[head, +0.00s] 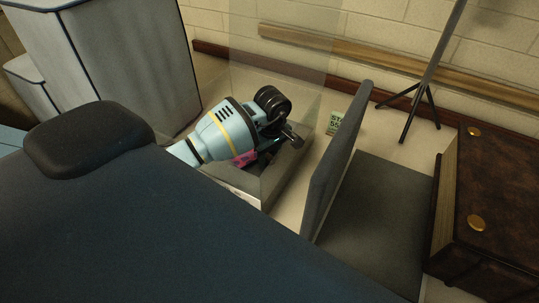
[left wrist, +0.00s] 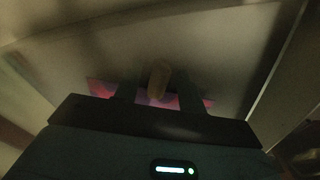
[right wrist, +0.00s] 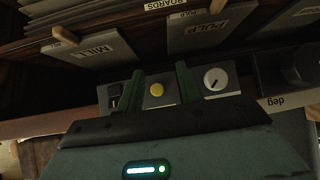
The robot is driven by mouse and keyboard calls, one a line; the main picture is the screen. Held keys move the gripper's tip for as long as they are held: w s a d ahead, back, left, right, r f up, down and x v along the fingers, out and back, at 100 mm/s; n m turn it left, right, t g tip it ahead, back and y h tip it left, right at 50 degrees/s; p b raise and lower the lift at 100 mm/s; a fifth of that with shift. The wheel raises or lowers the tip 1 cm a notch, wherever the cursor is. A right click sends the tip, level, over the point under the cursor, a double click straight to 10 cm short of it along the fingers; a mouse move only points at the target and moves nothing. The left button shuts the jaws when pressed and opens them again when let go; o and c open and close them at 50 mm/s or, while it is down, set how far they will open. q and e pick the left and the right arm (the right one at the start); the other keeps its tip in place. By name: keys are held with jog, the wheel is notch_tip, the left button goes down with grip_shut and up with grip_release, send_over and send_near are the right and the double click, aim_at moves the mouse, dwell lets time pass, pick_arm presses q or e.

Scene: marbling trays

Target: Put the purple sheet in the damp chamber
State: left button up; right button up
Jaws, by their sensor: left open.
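A clear-walled box (head: 268,190), which looks like the damp chamber, stands on the floor with a clear panel upright behind it. My left gripper (head: 285,140) reaches into or over it. A pink-purple sheet (head: 243,159) shows in part under this gripper. In the left wrist view the purple sheet (left wrist: 145,97) lies on a pale surface beyond the open fingers, partly hidden by them. A tan peg-like piece (left wrist: 158,78) shows between the fingers. My right gripper (right wrist: 158,82) is open and empty, with its fingers apart, in the right wrist view.
A grey upright panel (head: 338,165) stands right of the box. A dark brown cabinet (head: 505,200) is at far right, a tripod stand (head: 420,95) behind. In the right wrist view, a yellow button (right wrist: 157,89), a dial (right wrist: 215,79) and labelled boards (right wrist: 210,30) face my right gripper.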

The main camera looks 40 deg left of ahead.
pick_arm(q)
notch_tip(320, 180, up, 12)
jog(key=shift+s+d+r+b, duration=0.15)
jog(key=shift+d+b, duration=0.15)
jog(key=shift+b, duration=0.05)
dwell(0.5)
